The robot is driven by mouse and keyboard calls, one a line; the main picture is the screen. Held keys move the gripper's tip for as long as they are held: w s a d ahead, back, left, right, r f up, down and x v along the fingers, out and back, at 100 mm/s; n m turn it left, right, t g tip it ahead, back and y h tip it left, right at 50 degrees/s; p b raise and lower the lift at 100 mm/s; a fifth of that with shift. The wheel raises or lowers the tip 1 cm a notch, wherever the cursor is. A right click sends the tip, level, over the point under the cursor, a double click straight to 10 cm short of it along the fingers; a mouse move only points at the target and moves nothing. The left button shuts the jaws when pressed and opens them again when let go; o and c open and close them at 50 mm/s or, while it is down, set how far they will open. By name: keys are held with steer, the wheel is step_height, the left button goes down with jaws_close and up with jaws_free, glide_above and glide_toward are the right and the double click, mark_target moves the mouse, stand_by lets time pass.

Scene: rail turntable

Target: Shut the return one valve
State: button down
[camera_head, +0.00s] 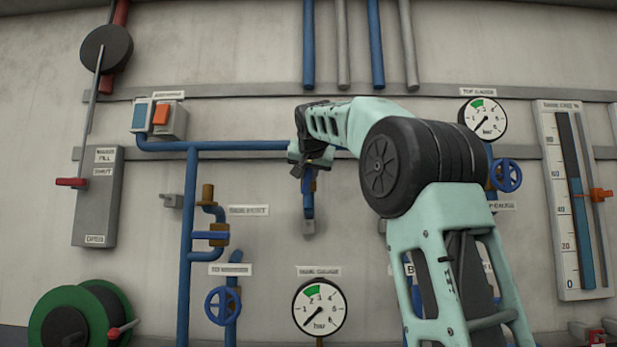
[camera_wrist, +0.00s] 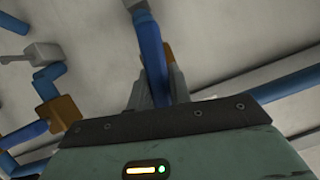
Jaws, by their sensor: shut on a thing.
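My gripper (camera_head: 306,172) is at the wall in the middle of the head view, on a blue bar (camera_head: 308,200) that runs up and down. In the wrist view my two grey fingers (camera_wrist: 158,92) are shut on this blue bar (camera_wrist: 150,45), one on each side. A brass-coloured part (camera_wrist: 169,48) shows just behind it. A grey bracket (camera_head: 308,227) is below the bar in the head view. My gripper and arm hide much of this fitting, and I cannot read a label naming it as the return one valve.
A similar valve with a brass body (camera_head: 219,235) is on the pipe to the left. Blue handwheels (camera_head: 222,306) (camera_head: 508,175) stand out at lower left and right. Gauges (camera_head: 319,308) (camera_head: 482,119), a switch box (camera_head: 160,118) and a hose reel (camera_head: 80,318) are around.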

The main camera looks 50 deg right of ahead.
steer(key=m+b, duration=0.1)
steer(key=m+t+b, duration=0.1)
steer(key=shift+s+d+f+m+t+y, duration=0.2)
steer(key=shift+m+t+y, duration=0.1)
steer(key=shift+y, duration=0.1)
steer(key=m+t+b, duration=0.2)
steer(key=m, duration=0.1)
steer(key=shift+s+f+y, duration=0.1)
steer(key=shift+f+y, duration=0.05)
steer(key=shift+y, duration=0.25)
steer(key=m+b, duration=0.1)
steer(key=m, duration=0.1)
steer(key=m+t+b, duration=0.1)
steer(key=b, duration=0.1)
steer(key=shift+f+m+t, duration=0.15)
steer(key=shift+m+t, duration=0.15)
steer(key=shift+m, duration=0.1)
steer(key=shift+d+m+t+b, duration=0.1)
steer(key=shift+m+t+b, duration=0.6)
steer(key=shift+m, duration=0.5)
steer(key=c, duration=1.3)
jaws_free()
steer(key=shift+s, duration=0.15)
steer(key=b+v, duration=0.6)
steer(key=v, duration=1.1)
steer(key=shift+a, duration=0.25)
